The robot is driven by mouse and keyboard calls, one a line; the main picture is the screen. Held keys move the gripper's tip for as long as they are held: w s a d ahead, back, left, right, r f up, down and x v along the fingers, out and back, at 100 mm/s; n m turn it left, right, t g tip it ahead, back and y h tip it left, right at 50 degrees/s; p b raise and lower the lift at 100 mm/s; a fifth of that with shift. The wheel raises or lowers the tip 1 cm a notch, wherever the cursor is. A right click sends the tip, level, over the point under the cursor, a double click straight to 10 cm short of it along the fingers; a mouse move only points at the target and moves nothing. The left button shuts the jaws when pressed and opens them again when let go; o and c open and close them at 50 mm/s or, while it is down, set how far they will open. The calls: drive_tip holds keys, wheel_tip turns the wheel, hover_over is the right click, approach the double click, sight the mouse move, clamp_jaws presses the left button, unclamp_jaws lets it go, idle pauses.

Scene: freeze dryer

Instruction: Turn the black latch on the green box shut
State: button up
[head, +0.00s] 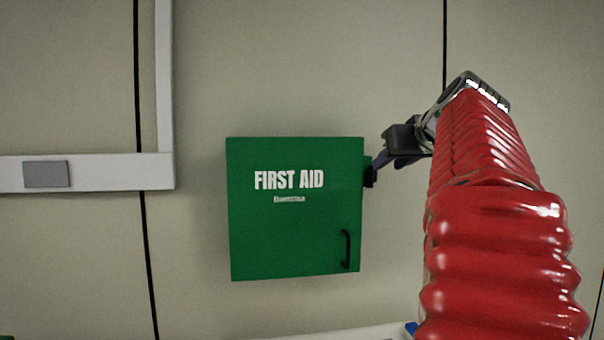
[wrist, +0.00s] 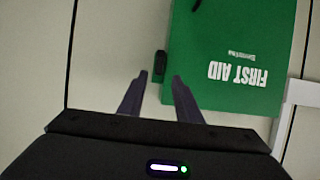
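The green first aid box (head: 290,225) hangs on the wall with its door flat at the front. In the wrist view the box (wrist: 215,95) appears upside down. The black latch (wrist: 160,64) sits at the box's side edge, on a small green tab, its long side roughly along that edge. In the head view the latch (head: 370,178) is a small dark piece at the box's right edge, partly hidden by my gripper (head: 377,166). In the wrist view my gripper (wrist: 159,78) is open, its fingertips on either side of the latch's near end; contact cannot be told.
A black handle (head: 346,249) is on the lower right of the box's door. A white trunking rail (head: 110,173) with a grey plate (head: 46,174) runs along the wall at the left. The wall around the box is otherwise clear. A pale surface edge (head: 350,333) shows below.

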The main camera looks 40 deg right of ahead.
sight(374, 173)
drive_tip(key=x, duration=0.9)
drive_tip(key=shift+w, duration=0.15)
